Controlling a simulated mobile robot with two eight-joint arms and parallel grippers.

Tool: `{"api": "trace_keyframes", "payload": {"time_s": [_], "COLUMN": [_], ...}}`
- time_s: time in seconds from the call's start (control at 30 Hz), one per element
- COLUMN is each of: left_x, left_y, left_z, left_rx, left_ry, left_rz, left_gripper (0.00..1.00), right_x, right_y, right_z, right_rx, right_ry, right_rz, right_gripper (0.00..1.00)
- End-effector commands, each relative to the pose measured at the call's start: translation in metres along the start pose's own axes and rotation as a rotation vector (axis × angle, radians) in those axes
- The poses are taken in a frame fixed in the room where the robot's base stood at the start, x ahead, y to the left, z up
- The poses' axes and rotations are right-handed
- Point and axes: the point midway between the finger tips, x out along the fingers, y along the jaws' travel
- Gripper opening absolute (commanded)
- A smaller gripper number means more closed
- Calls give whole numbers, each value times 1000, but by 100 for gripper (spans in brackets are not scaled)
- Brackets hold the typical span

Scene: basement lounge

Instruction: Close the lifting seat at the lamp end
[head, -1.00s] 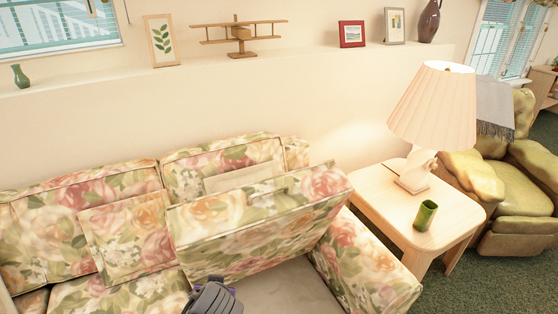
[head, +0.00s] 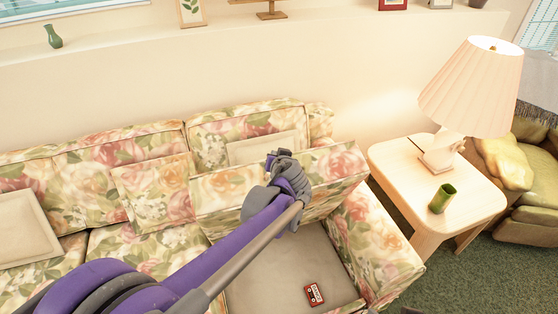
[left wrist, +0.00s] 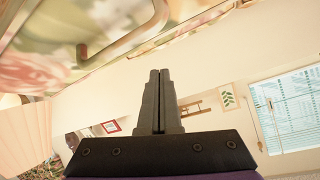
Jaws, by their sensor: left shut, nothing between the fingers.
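The floral lifting seat (head: 330,165) at the lamp end of the sofa stands raised and tilted in the head view. Below it the pale storage space (head: 262,262) is open, and a small red cassette (head: 314,294) lies in it. My left gripper (head: 279,157) is at the raised seat's upper edge, overlapping it in the picture; I cannot tell whether they touch. My left arm hides part of the seat. In the left wrist view the left gripper's fingers (left wrist: 160,100) are shut together and empty, with the seat's floral edge (left wrist: 75,45) at upper left. My right gripper is not in view.
A wooden side table (head: 400,165) with a pleated lamp (head: 475,85) and a green cup (head: 442,198) stands right of the sofa armrest (head: 375,245). Floral back cushions (head: 120,160) line the wall. A green armchair (head: 525,190) is at far right.

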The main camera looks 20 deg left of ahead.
Motion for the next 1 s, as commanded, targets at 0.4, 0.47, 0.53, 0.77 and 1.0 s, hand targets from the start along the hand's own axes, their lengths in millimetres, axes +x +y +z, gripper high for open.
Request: {"api": "trace_keyframes", "payload": {"time_s": [0.4,0.47,0.53,0.77,1.0], "left_x": [-5,-6,-6,-6,-16], "left_y": [0,0,0,0,9], "left_z": [37,38,38,38,56], "left_rx": [0,0,0,1,3], "left_ry": [0,0,0,-1,-2], "left_rz": [0,0,0,0,2], "left_gripper": [0,0,0,0,0], "right_x": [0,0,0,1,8], "right_y": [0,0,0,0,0], "right_z": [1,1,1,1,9], "right_rx": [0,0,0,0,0], "right_ry": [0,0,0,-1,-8], "right_rz": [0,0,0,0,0], "right_gripper": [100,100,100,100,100]}}
